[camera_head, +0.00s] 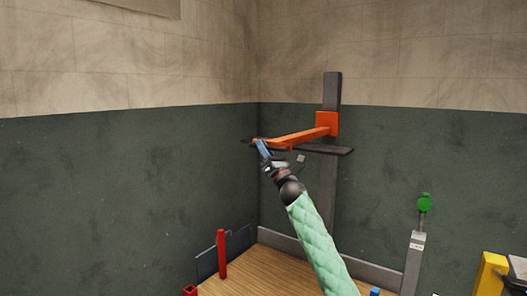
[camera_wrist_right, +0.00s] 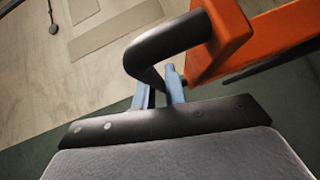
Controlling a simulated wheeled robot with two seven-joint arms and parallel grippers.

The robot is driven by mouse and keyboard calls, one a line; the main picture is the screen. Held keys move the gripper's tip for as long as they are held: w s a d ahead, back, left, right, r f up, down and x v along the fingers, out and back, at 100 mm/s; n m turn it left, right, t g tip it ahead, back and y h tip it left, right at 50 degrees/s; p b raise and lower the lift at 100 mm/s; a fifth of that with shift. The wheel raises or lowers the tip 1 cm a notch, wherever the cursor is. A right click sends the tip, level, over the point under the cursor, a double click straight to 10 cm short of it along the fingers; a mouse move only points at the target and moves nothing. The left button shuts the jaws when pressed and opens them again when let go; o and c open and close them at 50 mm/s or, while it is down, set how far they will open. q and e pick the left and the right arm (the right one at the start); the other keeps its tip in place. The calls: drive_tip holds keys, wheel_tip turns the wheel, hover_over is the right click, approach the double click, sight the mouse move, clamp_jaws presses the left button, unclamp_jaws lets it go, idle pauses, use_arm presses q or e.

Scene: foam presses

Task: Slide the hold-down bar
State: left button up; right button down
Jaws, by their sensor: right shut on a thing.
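The hold-down bar (camera_head: 300,136) is an orange arm that runs left and toward me from an orange block (camera_head: 328,123) on a dark upright post (camera_head: 332,90). In the wrist view the orange bar (camera_wrist_right: 225,35) has a black curved handle (camera_wrist_right: 165,45) on its end. My right gripper (camera_head: 262,148) is at the free left end of the bar. Its blue fingers (camera_wrist_right: 160,95) are shut on the lower end of the black handle. The exact contact is partly hidden behind the gripper's dark front plate. My left gripper is not in view.
A dark horizontal plate (camera_head: 322,150) lies just below the orange bar. Red posts (camera_head: 222,254) stand low at left, a grey post with a green knob (camera_head: 424,203) at right, and a yellow part (camera_head: 490,275) in the right corner. Dark green walls (camera_head: 140,190) meet behind.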

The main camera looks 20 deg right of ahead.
drive_tip(key=shift+d+r, duration=0.1)
drive_tip(key=shift+r, duration=0.1)
drive_tip(key=c, duration=1.7)
unclamp_jaws()
drive_tip(key=shift+c, duration=0.2)
drive_tip(key=shift+f, duration=0.1)
